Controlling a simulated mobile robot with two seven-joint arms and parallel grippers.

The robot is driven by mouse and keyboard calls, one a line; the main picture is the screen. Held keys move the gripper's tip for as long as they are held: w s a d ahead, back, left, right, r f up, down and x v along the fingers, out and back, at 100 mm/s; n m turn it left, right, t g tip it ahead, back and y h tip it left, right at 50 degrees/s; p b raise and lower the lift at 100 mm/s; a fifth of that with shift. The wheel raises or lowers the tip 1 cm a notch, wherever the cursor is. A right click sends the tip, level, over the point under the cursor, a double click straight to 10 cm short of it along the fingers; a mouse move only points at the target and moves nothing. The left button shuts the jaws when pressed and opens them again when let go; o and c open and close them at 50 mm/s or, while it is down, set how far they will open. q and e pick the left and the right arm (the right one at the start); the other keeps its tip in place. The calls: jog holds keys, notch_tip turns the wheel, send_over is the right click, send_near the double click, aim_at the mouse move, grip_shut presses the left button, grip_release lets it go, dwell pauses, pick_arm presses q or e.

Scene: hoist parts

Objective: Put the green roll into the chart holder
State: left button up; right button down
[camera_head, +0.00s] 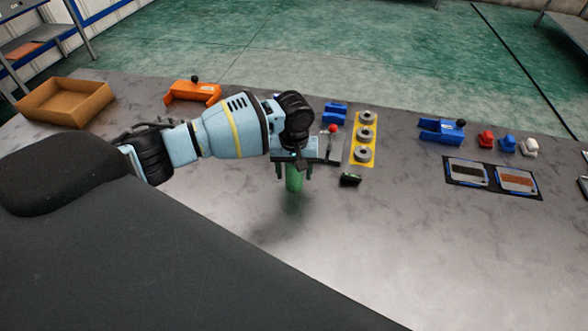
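The green roll (294,178) is upright between the fingers of my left gripper (294,171). Its upper part is hidden by the gripper. A greenish reflection and a dark shadow show on the table just below it. I cannot tell whether the fingers touch the roll or whether its lower end touches the table. I cannot clearly pick out the chart holder in this view. My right gripper is not in view.
The grey table (400,260) is clear at the front. A cardboard tray (97,103), an orange part (193,93), a yellow plate (355,152) with rings, a small black-green object (350,180), a blue part (436,133) and two framed panels (468,173) stand around.

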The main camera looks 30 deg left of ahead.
pick_arm(q)
jog(key=shift+o, duration=0.2)
jog(key=shift+r, duration=0.1)
notch_tip(320, 180, up, 11)
jog(key=shift+f+p, duration=0.1)
jog(key=shift+p, duration=0.5)
jog(key=shift+o, duration=0.3)
jog(key=shift+r, duration=0.7)
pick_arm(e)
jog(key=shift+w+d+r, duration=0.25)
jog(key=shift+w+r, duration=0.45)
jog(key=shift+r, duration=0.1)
pick_arm(q)
jog(key=shift+o, duration=0.2)
